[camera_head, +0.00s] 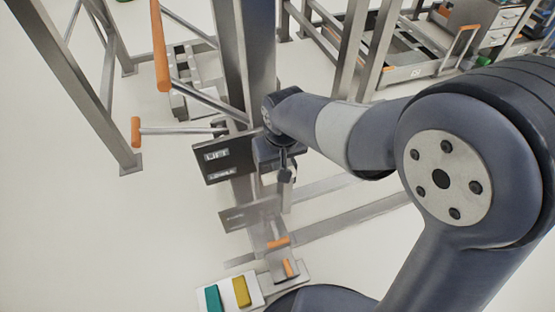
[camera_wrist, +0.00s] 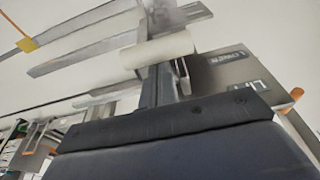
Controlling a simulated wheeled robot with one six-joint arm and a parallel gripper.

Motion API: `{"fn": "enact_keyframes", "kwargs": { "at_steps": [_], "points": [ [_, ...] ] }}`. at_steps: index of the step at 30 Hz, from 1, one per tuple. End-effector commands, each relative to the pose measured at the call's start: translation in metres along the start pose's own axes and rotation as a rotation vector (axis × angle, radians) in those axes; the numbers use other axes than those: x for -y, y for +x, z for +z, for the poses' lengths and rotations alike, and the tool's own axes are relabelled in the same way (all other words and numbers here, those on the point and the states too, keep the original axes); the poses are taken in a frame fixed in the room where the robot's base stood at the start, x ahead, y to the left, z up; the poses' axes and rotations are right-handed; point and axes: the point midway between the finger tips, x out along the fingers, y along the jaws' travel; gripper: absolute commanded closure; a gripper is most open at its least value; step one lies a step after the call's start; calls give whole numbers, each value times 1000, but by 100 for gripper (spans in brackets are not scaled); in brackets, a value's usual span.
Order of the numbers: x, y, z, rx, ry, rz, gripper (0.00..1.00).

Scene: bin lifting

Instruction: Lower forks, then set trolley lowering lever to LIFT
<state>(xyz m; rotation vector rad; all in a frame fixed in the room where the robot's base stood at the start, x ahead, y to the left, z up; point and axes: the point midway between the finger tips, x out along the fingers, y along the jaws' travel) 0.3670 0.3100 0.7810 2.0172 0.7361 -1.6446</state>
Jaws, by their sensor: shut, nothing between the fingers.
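The trolley's steel mast (camera_head: 245,60) stands in the middle of the head view. A dark sign (camera_head: 222,158) on it reads LIFT above and LOWER below; it shows upside down in the wrist view (camera_wrist: 245,72). A lever with an orange grip (camera_head: 135,131) points left, level with the top of the sign near LIFT. A longer lever with an orange grip (camera_head: 160,45) rises above it. My gripper (camera_head: 287,177) is shut and empty, just right of the sign, apart from both orange grips. Two grey beams (camera_head: 350,219) run low to the right; their height is unclear.
Orange-tipped parts (camera_head: 278,243) sit low on the trolley. A white plate with a teal block (camera_head: 213,298) and a yellow block (camera_head: 241,291) is at the bottom. Steel frames (camera_head: 85,90) stand left and behind, with a drawer unit (camera_head: 505,22) at back right. The floor at left is clear.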

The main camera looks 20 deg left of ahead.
Motion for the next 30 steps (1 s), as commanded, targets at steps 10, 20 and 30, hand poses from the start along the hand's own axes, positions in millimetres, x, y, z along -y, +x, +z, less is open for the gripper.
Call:
{"fn": "enact_keyframes", "kwargs": {
  "at_steps": [10, 20, 30],
  "points": [
    [0, 6, 8, -63, 1, 0, 100],
    [0, 21, 21, -178, -1, 0, 100],
    [0, 42, 40, -399, -2, -1, 100]
  ]
}}
